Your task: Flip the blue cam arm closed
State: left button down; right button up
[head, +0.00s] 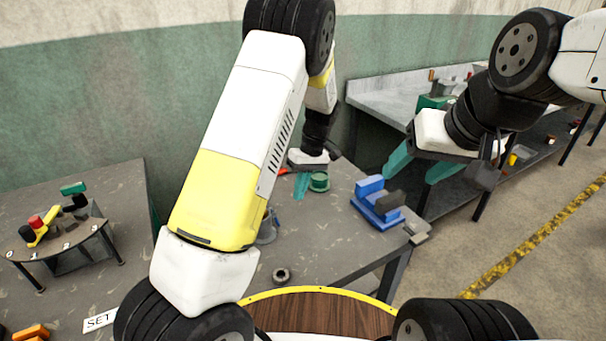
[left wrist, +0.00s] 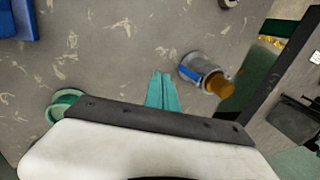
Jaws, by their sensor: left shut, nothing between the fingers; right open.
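In the left wrist view a grey round fitting (left wrist: 205,72) lies on the table with an orange-brown end piece (left wrist: 221,88). The blue cam arm (left wrist: 190,73) shows as a short blue bar across its near left side; I cannot tell its exact angle. My right gripper (head: 416,170) is open and empty, right of the table.
A green ring-shaped part (head: 319,182) stands beside my left gripper. A blue vise-like block (head: 372,206) sits at the table's right edge. A dark ring (head: 281,274) lies near the front. A small curved stand (head: 62,240) with coloured parts is at left.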

pick_arm(q)
jog(key=x, duration=0.5)
jog(key=shift+s+a+f, duration=0.1)
jog(key=shift+a+f, duration=0.05)
jog(key=shift+f, duration=0.2)
jog(key=shift+s+a+f, duration=0.1)
jog(key=shift+s+a, duration=0.25)
jog(key=shift+a, duration=0.15)
jog(key=shift+s+a, duration=0.3)
jog(key=shift+a, duration=0.25)
jog(key=shift+s+a+f, duration=0.2)
jog(key=shift+s+a, duration=0.15)
jog(key=shift+a, duration=0.1)
jog(key=shift+s+a+f+g+y, duration=0.2)
jog(key=shift+a+f+g+y, duration=0.1)
jog(key=shift+y, duration=0.2)
jog(key=shift+s+a+f, duration=0.15)
jog(key=shift+s+a, duration=0.05)
jog(key=shift+a, duration=0.15)
